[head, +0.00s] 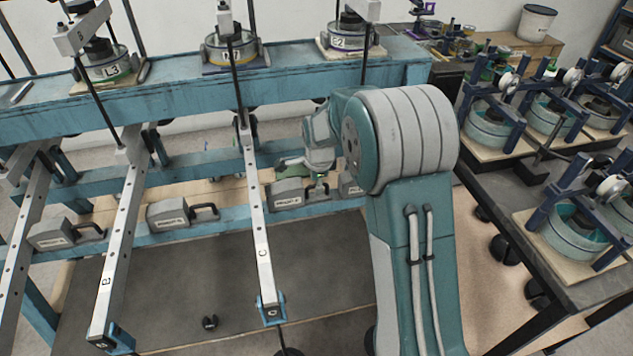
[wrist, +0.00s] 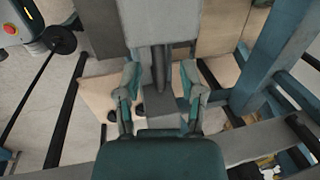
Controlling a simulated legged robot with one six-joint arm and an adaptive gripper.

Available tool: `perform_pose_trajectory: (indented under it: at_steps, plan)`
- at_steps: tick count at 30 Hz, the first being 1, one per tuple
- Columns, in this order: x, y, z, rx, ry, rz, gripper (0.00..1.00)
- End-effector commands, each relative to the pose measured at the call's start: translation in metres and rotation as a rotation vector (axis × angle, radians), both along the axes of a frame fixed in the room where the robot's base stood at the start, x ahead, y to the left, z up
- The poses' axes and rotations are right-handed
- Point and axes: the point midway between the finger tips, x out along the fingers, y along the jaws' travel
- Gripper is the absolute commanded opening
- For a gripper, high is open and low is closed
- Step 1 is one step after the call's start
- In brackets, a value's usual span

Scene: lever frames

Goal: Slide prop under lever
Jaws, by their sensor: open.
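Several grey prop blocks with labels and dark handles rest on the lower blue beam. One prop (head: 289,193) sits just right of lever C (head: 260,222). Others are the middle-left prop (head: 168,213) and the far-left prop (head: 50,235); another is mostly hidden behind my arm. My gripper (head: 318,182) is low at the handle end of the prop beside lever C. In the wrist view my gripper (wrist: 160,72) is open, with a finger on each side of a grey bar-like part (wrist: 160,65), probably the prop's handle. Contact cannot be told.
Another long lever (head: 118,240) slopes down at the left. Weights such as the one labelled E2 (head: 345,40) stand on the upper blue beam (head: 200,90). A bench with blue-framed fixtures (head: 550,115) stands at the right. The dark floor panel (head: 190,285) is mostly clear.

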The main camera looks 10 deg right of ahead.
Motion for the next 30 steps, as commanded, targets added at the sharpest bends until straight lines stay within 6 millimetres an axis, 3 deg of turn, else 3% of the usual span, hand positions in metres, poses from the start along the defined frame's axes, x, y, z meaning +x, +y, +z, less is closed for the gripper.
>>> perform_pose_trajectory:
  at_steps: [3,6,7,16,25,30]
  plan:
    - [0.000,0.000,0.000,0.000,0.000,0.000,0.47]
    - [0.000,0.000,0.000,0.000,0.000,0.000,0.02]
    - [0.000,0.000,0.000,0.000,0.000,0.000,0.00]
    - [0.001,0.009,0.000,0.000,0.000,0.003,0.00]
    - [0.001,0.081,0.000,0.002,-0.002,0.005,0.00]
    - [0.001,0.104,-0.001,0.003,-0.001,0.003,0.00]
